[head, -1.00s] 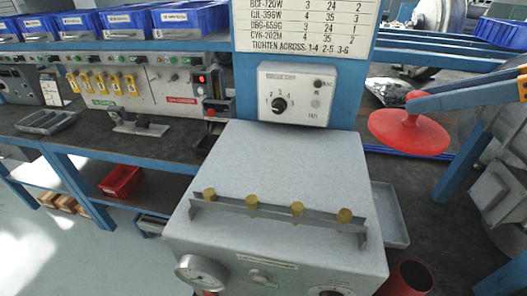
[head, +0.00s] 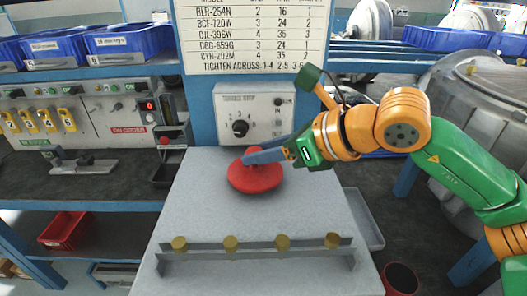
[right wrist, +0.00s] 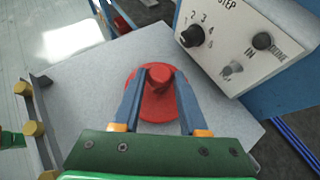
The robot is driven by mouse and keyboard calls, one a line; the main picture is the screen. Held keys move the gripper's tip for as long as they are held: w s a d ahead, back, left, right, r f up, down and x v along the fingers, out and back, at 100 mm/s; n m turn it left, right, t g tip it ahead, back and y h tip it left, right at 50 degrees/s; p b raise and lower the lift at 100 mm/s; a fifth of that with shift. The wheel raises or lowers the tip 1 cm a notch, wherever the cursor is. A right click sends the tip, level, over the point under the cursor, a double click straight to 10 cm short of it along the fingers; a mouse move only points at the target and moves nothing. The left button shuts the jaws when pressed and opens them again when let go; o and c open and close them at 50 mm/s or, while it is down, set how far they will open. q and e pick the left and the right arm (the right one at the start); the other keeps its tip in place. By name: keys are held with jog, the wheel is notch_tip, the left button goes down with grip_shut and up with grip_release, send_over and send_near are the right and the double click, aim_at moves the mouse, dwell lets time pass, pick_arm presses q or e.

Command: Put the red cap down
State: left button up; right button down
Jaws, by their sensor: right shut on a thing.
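The red cap (head: 256,179) is a round disc with a knob on top. In the head view it is over the rear part of the grey box top (head: 215,212), below the step dial panel. It looks level. I cannot tell whether its underside touches the surface. My right gripper (head: 252,157) reaches in from the right, with its blue-grey fingers shut on the cap's knob. In the right wrist view the fingers (right wrist: 157,77) stand on both sides of the knob, with the red disc (right wrist: 150,108) below.
A rail with several yellow knobs (head: 231,244) crosses the front of the box top. The panel with the step dial (head: 240,128) rises close behind the cap. A grey tray (head: 364,218) lies along the right side. The box top between cap and rail is clear.

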jog(key=shift+w+f, duration=0.1)
jog(key=shift+f, duration=0.15)
jog(key=shift+f+b, duration=0.3)
jog(key=shift+b, duration=0.15)
jog(key=shift+c, duration=2.2)
grip_release()
jog(key=shift+r+p, duration=0.4)
jog(key=shift+p, duration=0.05)
jog(key=b+v, duration=0.1)
jog(key=v, duration=1.1)
jog(key=shift+b, duration=0.3)
